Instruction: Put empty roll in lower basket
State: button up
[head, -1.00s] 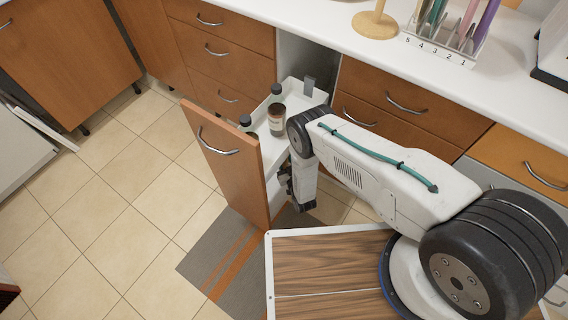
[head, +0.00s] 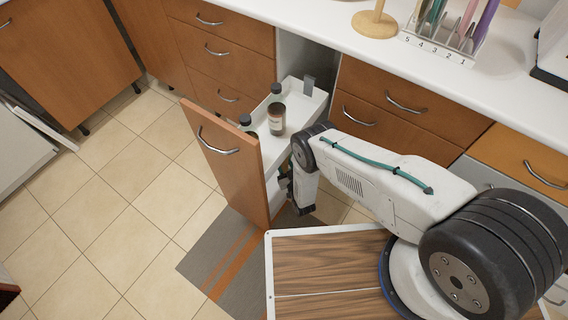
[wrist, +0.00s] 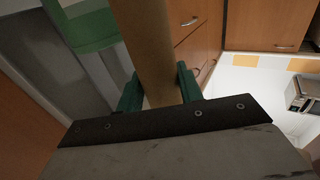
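The empty roll, a brown cardboard tube (wrist: 152,45), stands between the green fingers of my gripper (wrist: 160,90) in the wrist view. Both fingers are close against its sides, so the gripper looks shut on it. The tube's far end is cut off by the frame. In the head view my gripper is low beside the open pull-out unit, mostly hidden by its door and my arm; the roll cannot be made out there. The pull-out's upper white basket (head: 300,105) holds bottles.
Drawers (head: 400,118) flank the pull-out on the right under a white counter. A grey striped mat (head: 222,255) lies below. The tiled floor at left is clear.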

jog(key=o, duration=0.4)
jog(key=shift+r, duration=0.15)
jog(key=shift+r, duration=0.35)
jog(key=v, duration=1.2)
jog(key=shift+r, duration=0.15)
